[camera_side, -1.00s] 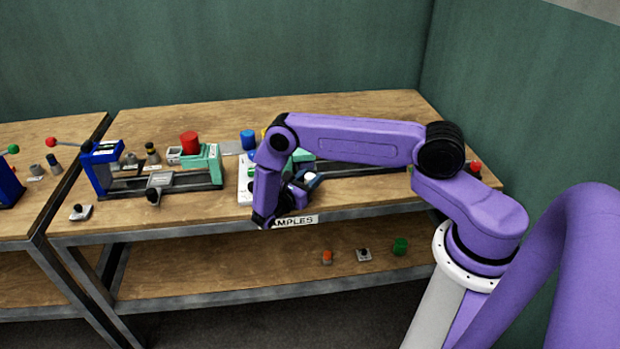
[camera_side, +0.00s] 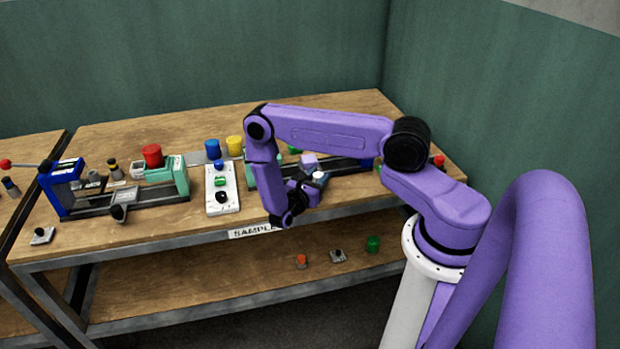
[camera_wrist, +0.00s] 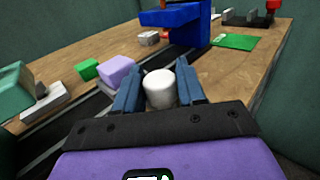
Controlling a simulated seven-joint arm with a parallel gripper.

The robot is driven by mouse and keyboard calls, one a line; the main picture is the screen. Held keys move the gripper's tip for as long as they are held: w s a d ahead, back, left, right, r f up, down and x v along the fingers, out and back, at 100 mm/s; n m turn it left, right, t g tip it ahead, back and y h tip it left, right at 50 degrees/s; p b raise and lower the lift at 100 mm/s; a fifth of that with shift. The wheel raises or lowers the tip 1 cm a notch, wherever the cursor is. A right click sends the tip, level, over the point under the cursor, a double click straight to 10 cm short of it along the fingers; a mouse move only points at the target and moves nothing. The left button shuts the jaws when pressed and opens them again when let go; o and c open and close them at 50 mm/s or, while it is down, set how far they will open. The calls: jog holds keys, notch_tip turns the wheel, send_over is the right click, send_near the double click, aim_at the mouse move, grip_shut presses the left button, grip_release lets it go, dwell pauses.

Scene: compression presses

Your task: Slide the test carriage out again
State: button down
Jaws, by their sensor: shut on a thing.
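My gripper (camera_wrist: 160,85) has its blue fingers around a white cylindrical knob (camera_wrist: 161,90), shut on it; the knob also shows in the side view (camera_side: 319,176). A lavender block (camera_wrist: 118,70) sits just left of the fingers over the dark rails (camera_wrist: 62,122), on what looks like the test carriage, mostly hidden. The block also shows in the side view (camera_side: 308,160). The blue press frame (camera_wrist: 187,22) stands further along the rails. A teal end block (camera_wrist: 13,88) is at the near left. The knob's joint to the carriage is hidden.
A green block (camera_wrist: 87,69) lies beside the lavender one. In the side view a white control panel (camera_side: 222,190) and a second press with a blue frame (camera_side: 62,185) stand left. Blue (camera_side: 212,149) and yellow (camera_side: 235,145) cylinders stand behind. The bench's front strip is mostly clear.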

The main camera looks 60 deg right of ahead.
jog(key=c, duration=0.8)
grip_release()
jog(key=shift+a, duration=0.15)
jog(key=a, duration=1.7)
jog(key=shift+a, duration=0.1)
jog(key=shift+r, duration=0.1)
